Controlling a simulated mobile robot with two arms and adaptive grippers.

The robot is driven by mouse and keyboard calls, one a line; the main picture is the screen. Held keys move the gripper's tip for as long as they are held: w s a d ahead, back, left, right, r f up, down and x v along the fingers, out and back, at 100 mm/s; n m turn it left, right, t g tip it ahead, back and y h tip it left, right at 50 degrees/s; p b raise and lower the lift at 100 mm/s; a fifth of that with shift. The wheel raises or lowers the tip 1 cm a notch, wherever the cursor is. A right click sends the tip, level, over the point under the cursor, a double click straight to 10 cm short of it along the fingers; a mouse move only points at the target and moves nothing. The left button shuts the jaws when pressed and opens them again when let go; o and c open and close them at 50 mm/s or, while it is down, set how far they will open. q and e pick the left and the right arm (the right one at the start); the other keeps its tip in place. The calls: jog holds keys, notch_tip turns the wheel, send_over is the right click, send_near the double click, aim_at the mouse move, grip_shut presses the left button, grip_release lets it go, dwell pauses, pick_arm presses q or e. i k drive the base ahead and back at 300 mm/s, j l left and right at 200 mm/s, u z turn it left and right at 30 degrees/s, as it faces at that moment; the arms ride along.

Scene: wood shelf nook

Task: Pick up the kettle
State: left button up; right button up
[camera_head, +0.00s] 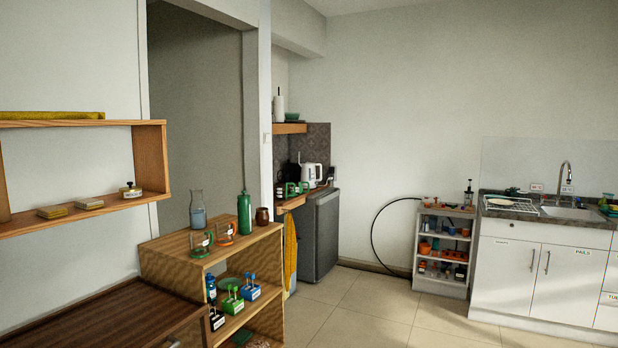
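A white kettle (311,175) stands in the corner nook at the middle of the head view, against dark patterned tiles. It appears upright, and it is small and far off. Its base is partly hidden by green and dark items in front of it, so I cannot tell exactly what it stands on. Neither of my grippers is in view.
A dark fridge (319,236) stands beside the nook. A wooden shelf unit (163,259) with bottles, mugs and small boxes stands nearer, left of centre. A dark cabinet (95,315) is at lower left. The tiled floor (365,315) is clear before the grey rack (441,287).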

aim_at(308, 171)
jog(key=i+z, duration=0.15)
jog(key=z, duration=0.2)
jog(key=i, duration=6.15)
jog(key=l+z, duration=0.05)
jog(key=l, duration=0.1)
